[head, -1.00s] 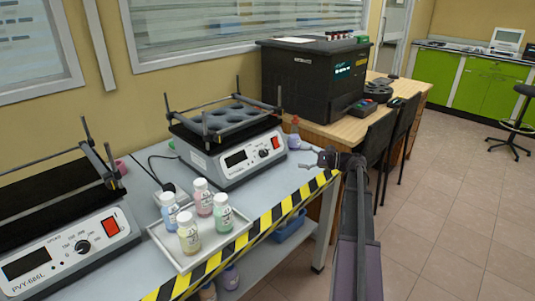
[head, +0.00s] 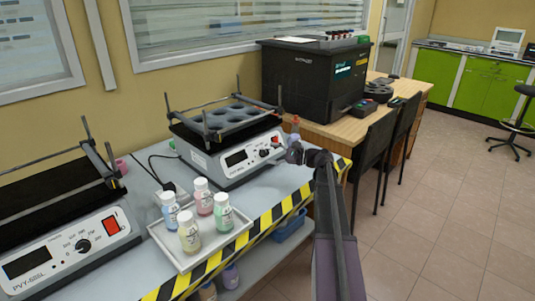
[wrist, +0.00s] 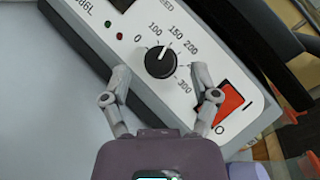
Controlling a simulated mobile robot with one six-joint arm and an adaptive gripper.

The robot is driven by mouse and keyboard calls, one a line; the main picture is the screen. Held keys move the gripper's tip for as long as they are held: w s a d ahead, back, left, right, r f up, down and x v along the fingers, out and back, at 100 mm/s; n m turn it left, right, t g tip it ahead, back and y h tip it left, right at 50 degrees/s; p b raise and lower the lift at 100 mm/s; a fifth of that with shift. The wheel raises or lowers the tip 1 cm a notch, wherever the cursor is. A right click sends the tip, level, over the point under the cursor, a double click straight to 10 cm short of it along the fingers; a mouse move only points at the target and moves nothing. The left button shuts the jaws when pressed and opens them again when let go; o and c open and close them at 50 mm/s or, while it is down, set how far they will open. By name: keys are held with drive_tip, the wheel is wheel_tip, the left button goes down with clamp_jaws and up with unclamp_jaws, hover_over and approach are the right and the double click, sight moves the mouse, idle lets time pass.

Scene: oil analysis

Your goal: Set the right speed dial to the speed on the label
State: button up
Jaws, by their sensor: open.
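The right speed dial (head: 264,153) is a black knob on the front panel of the right shaker (head: 238,158). In the wrist view the dial (wrist: 160,61) shows a white pointer line aimed up and slightly right, near the 150 mark. The printed scale runs from 0 to 300. My gripper (head: 290,152) is just right of the panel in the head view. In the wrist view my gripper (wrist: 160,76) is open, its two fingers apart, with the dial ahead between the tips. I cannot see contact. The speed label cannot be made out.
A red power switch (wrist: 231,103) sits near my right finger. A tray (head: 205,258) with several labelled bottles stands in front of the right shaker. The left shaker (head: 75,255) is at the left. A large black machine (head: 310,85) stands behind on a wooden table.

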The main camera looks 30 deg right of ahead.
drive_tip(key=shift+x, duration=1.05)
clamp_jaws()
